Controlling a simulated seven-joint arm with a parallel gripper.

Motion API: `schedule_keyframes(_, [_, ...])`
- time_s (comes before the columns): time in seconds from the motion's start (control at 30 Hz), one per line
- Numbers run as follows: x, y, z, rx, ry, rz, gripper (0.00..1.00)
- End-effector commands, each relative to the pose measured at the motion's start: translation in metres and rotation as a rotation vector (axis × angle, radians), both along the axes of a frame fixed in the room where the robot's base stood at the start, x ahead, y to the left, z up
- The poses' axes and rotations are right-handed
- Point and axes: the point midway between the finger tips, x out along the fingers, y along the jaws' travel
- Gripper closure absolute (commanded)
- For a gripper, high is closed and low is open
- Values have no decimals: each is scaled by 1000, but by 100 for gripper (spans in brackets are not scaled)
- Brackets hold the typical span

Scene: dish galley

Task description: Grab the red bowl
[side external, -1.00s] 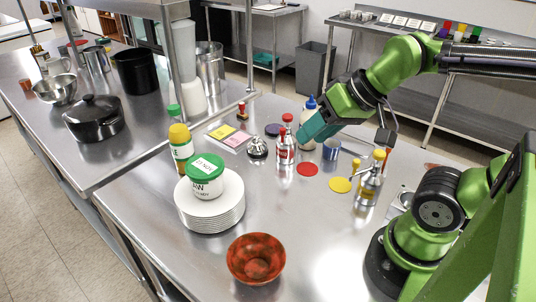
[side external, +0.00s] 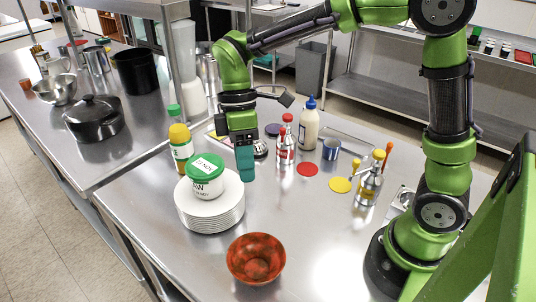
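The red bowl (side external: 256,259), mottled with dark patches, stands upright and empty on the steel counter at the front middle of the side external view. My gripper (side external: 246,178) points down with teal fingers, behind the bowl and just right of the plate stack. It is above the counter and apart from the bowl. The fingers overlap from this angle, so I cannot tell whether they are open or shut. No object shows between them.
A stack of white plates (side external: 212,222) carries a green-lidded tub (side external: 206,177) left of my gripper. Bottles (side external: 286,145) and a metal dispenser (side external: 370,186) stand to the right. The steel counter (side external: 180,258) is clear around the bowl.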

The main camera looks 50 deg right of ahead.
Motion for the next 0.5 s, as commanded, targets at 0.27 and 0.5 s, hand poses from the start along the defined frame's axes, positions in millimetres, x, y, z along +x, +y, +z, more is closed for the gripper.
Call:
schedule_keyframes(0.27, [-13, 9, -48, 1, 3, 10, 60])
schedule_keyframes(0.5, [-24, 18, -94, 1, 2, 9, 60])
